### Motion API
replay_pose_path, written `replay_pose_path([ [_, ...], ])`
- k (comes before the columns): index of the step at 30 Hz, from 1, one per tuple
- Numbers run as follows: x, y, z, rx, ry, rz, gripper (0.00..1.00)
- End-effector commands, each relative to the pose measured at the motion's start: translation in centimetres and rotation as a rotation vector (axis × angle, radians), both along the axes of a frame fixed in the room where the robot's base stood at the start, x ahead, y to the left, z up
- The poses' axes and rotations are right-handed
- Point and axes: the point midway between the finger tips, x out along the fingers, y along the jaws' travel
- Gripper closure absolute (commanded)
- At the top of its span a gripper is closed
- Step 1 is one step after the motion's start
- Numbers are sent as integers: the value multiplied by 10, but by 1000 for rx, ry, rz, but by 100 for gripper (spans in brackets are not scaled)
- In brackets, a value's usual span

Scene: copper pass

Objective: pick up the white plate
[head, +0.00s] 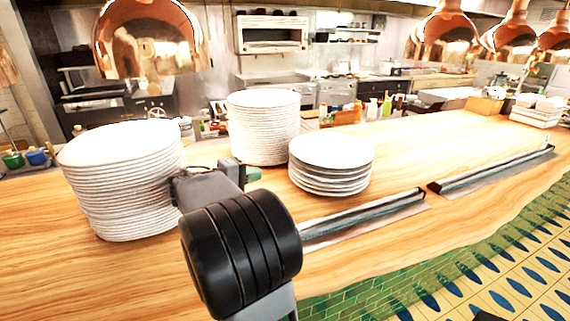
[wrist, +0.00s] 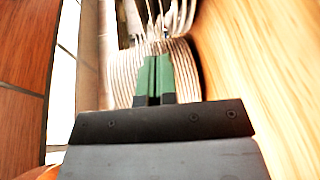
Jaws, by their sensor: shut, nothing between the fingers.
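White plates stand on the wooden counter (head: 420,150) in three stacks: a tall left stack (head: 125,185), a tall middle stack (head: 263,130) farther back, and a low right stack (head: 330,170) of several plates. My gripper (head: 256,174) is between the left and right stacks, in front of the middle one, its green fingertips pointing right toward the low stack. In the wrist view, my gripper's green fingers (wrist: 155,60) are closed together and empty. Stacked plate edges (wrist: 120,70) show sideways just behind them. I cannot tell whether the fingers touch any plate.
Copper lamps (head: 150,40) hang over the counter. Metal rails (head: 365,217) lie along its front edge. Bottles (head: 380,106) and white containers (head: 537,112) stand toward the back right. The counter right of the low stack is largely clear.

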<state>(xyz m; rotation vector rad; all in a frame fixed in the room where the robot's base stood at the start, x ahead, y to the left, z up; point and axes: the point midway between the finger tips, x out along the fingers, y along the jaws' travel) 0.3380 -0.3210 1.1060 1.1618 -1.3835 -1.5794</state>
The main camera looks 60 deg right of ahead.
Motion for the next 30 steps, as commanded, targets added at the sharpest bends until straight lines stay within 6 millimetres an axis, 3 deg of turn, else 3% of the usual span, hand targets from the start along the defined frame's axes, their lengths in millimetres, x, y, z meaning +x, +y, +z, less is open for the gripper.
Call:
replay_pose_path([
  [8,3,-31,13,-156,41,-25,100],
  [21,-20,-92,15,-160,43,-23,100],
  [30,-28,-114,14,-160,43,-20,100],
])
